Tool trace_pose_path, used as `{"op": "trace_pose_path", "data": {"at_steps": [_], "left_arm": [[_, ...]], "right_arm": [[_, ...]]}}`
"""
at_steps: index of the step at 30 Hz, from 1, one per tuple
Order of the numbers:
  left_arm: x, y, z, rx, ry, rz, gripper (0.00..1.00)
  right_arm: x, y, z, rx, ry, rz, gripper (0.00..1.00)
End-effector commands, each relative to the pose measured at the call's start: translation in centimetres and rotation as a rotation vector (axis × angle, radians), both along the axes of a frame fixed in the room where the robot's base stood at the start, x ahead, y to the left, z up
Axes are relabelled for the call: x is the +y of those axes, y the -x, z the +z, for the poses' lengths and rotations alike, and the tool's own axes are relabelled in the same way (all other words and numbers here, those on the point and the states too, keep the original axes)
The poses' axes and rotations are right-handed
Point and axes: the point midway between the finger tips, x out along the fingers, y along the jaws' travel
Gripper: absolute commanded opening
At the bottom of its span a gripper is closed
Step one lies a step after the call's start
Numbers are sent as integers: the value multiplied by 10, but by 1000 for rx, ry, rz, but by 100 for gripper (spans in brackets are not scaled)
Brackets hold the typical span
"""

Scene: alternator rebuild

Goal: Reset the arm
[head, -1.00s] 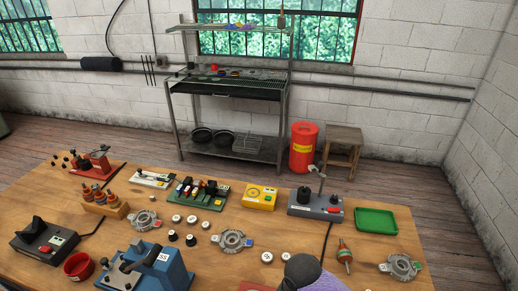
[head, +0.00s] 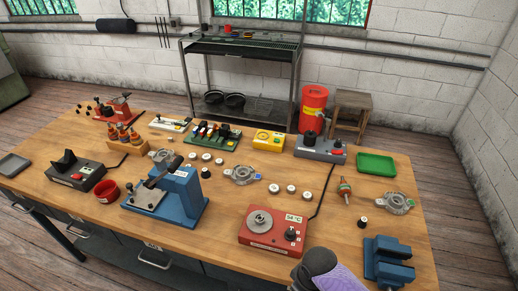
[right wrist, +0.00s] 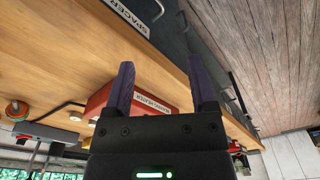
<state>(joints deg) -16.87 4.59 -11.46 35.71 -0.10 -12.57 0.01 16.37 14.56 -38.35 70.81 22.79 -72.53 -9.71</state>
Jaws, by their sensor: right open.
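My right gripper (right wrist: 159,68) is open and empty in the right wrist view, with its two purple fingers apart. Part of my right arm (head: 318,268), grey and lavender, shows at the bottom of the head view, in front of the table edge. It is apart from the red heater box (head: 272,230), which also shows behind the fingers in the right wrist view (right wrist: 100,101). My left gripper is in neither current view.
The wooden table (head: 225,218) carries a blue press (head: 170,195), a blue vise (head: 388,262), a green tray (head: 376,164), a red bowl (head: 108,191) and several alternator parts. The drawers (head: 150,255) are below the front edge. Open floor (head: 465,215) lies to the right.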

Motion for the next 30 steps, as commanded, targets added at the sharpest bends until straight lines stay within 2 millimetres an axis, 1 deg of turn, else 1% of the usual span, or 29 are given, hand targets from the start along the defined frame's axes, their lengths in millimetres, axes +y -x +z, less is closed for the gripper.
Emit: {"op": "trace_pose_path", "data": {"at_steps": [1, 2, 3, 5, 6, 8, 9, 11, 12, 14, 15, 16, 18, 21, 22, 24, 30], "left_arm": [[0, 3, -15, 5, 0, -1, 0], [0, 4, -20, 8, -1, -1, 0], [1, 6, -28, 12, -2, -1, 0], [1, 7, -41, 15, -2, -2, 0], [2, 7, -50, 16, -4, -3, 0], [3, 8, -65, 18, -5, -4, 0], [4, 9, -77, 20, -7, -4, 0], [5, 10, -97, 24, -10, -6, 0], [6, 11, -112, 26, -12, -8, 0], [9, 13, -135, 33, -15, -11, 0], [10, 15, -149, 36, -18, -11, 0], [11, 16, -157, 38, -20, -13, 0], [13, 17, -172, 42, -22, -15, 0], [13, 19, -181, 46, -23, -17, 0], [13, 19, -182, 47, -23, -17, 0], [13, 19, -182, 47, -23, -17, 0], [13, 19, -182, 47, -23, -17, 0]], "right_arm": [[-3, 6, -25, 2, -5, -28, 73], [-5, 10, -37, -3, -6, -46, 73], [-8, 16, -54, -5, -10, -74, 73], [-14, 26, -82, -11, -12, -115, 73], [-18, 35, -102, -16, -13, -142, 73], [-26, 51, -133, -19, -11, -189, 73], [-31, 65, -157, -21, -10, -219, 73], [-40, 92, -196, -21, -2, -268, 73], [-47, 115, -225, -19, 3, -303, 73], [-57, 155, -266, -12, 16, -352, 73], [-62, 182, -289, -8, 21, -379, 73], [-66, 201, -302, -6, 26, -395, 73], [-71, 240, -324, 1, 32, -426, 73], [-75, 274, -337, 6, 36, -449, 73], [-75, 280, -338, 7, 36, -452, 73], [-76, 286, -337, 5, 35, -457, 73], [-76, 286, -337, 5, 35, -458, 73]]}}
